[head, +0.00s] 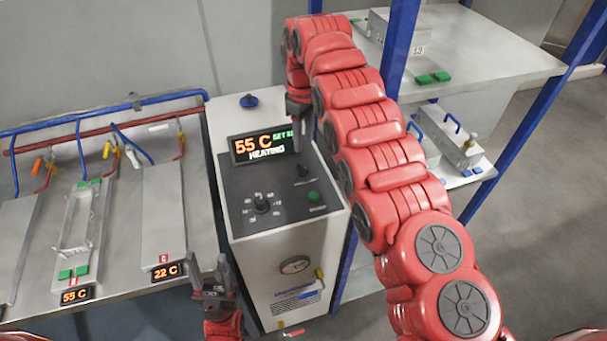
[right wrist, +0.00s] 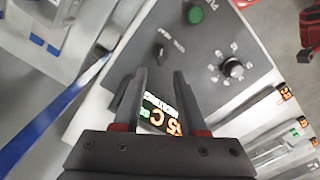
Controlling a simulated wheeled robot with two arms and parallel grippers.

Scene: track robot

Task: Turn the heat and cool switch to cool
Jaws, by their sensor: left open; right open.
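The control unit (head: 285,232) has a dark sloped top panel with a display (head: 265,147) reading 55 C and HEATING. A small dark switch (head: 302,170) sits on the panel right of the display; it also shows in the right wrist view (right wrist: 160,55) beside small lettering too blurred to read. My right gripper (head: 301,138) reaches down over the panel's far side, open and empty. In the right wrist view its fingertips (right wrist: 160,72) lie close below the switch, with the display seen between the fingers. Contact cannot be told. My left gripper (head: 208,266) is open and empty, left of the unit's front.
A numbered dial (head: 262,203) and a green button (head: 313,197) are near the switch. A bench (head: 125,280) with metal plates, pipes and small displays stands left. A blue-posted shelf (head: 470,60) stands right, close to my right arm.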

